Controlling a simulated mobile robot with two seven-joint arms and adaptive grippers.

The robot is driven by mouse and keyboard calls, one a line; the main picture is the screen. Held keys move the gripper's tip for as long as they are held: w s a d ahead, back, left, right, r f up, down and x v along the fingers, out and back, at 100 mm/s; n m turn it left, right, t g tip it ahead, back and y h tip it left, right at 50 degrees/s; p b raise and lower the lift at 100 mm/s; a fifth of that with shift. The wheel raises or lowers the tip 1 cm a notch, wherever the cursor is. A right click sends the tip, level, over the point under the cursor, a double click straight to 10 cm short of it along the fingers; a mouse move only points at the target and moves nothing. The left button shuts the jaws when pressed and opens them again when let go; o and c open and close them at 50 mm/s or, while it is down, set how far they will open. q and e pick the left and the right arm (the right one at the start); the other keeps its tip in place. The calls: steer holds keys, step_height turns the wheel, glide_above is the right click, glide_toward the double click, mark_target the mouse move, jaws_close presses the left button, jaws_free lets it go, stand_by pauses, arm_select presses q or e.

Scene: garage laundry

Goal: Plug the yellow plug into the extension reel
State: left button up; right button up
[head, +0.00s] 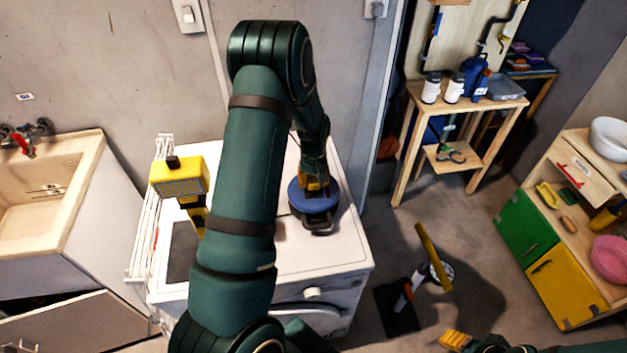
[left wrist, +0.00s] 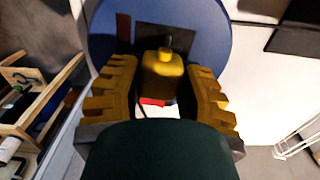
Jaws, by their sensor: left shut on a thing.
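The extension reel (head: 322,201), a blue round drum with a dark frame and handle, sits on top of the white washing machine. My left gripper (head: 316,184) is over the reel, with its yellow fingers pointing down at it. In the left wrist view, the yellow plug (left wrist: 163,75) lies between the fingers of my left gripper (left wrist: 160,88), which is shut on it. The blue reel face (left wrist: 210,35) is close behind the plug, with a dark square panel in front of the plug's tip. I cannot tell whether they touch. My right gripper (head: 455,340) is at the bottom edge, its jaw opening unclear.
The washing machine (head: 340,245) also carries a yellow lamp-like object (head: 180,176) at its left. A sink (head: 45,185) stands at the left. A wooden shelf (head: 470,101) stands behind right, a coloured cabinet (head: 545,215) at the right. A yellow-and-white item (head: 433,258) stands on the floor.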

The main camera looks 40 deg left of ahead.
arm_select(q)
steer(key=shift+f+b, duration=0.4)
steer(key=shift+f, duration=0.15)
steer(key=o, duration=1.1)
steer(key=shift+c, duration=0.2)
step_height(320, 180, up, 12)
